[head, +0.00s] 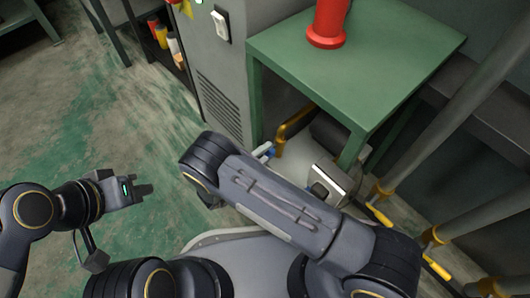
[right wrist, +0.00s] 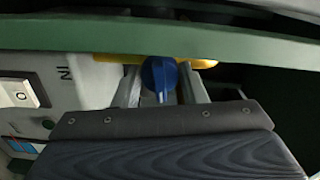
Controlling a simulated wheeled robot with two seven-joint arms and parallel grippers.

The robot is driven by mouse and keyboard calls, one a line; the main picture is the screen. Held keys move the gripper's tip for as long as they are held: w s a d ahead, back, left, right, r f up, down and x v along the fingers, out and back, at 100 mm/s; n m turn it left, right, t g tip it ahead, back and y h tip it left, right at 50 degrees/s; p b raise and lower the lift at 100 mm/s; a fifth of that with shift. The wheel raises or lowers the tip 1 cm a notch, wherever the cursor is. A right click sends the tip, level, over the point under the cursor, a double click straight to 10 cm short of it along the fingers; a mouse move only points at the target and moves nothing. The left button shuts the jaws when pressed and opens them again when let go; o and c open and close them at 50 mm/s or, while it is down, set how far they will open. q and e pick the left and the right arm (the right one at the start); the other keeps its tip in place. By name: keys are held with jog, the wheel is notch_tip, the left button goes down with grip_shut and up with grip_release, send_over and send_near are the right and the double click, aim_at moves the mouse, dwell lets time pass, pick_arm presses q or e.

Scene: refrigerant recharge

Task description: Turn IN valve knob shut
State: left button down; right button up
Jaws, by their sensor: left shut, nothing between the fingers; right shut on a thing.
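The IN valve knob is a round blue knob (right wrist: 159,76) in the right wrist view, beside the "IN" lettering on a pale panel. My right gripper (right wrist: 158,88) is shut on it, one grey finger on each side. In the head view a bit of blue (head: 269,152) shows beyond my right arm, below the green table; most of that spot is hidden by the arm. My left gripper (head: 143,190) is shut and empty above the floor at the left in the head view.
A green table (head: 350,60) with a red cylinder (head: 327,25) stands above the valve area. A grey cabinet (head: 215,75) is to its left. A yellow pipe (head: 292,125) runs under the table. A white switch (right wrist: 18,92) is left of the knob. Floor at left is clear.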

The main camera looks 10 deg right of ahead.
jog(key=shift+n, duration=1.2)
jog(key=o, duration=1)
jog(key=shift+c, duration=0.2)
jog(key=p+v, duration=0.2)
jog(key=v, duration=0.6)
jog(key=shift+d, duration=0.1)
